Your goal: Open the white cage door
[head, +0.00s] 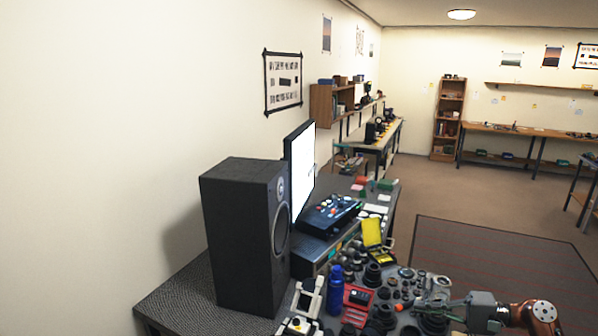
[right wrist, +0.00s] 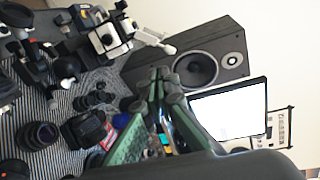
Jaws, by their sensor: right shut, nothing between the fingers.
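I cannot make out a white cage door for certain in either view. A white and black device (head: 307,300) stands at the near end of the crowded table in the head view. A white and black device with a pale arm sticking out (right wrist: 112,38) shows at the top of the right wrist view; whether it is the same one is unclear. My right gripper (head: 432,309) is over the lens parts at the lower right of the head view. In the right wrist view its green fingers (right wrist: 160,82) are together and empty, apart from the device. My left gripper is not in view.
A black speaker (head: 240,240) and a bright monitor (head: 301,170) stand along the left wall. A blue bottle (head: 335,290), a red case (head: 357,297), a yellow item (head: 371,232) and several dark lens parts (head: 373,275) crowd the table. Open floor lies beyond.

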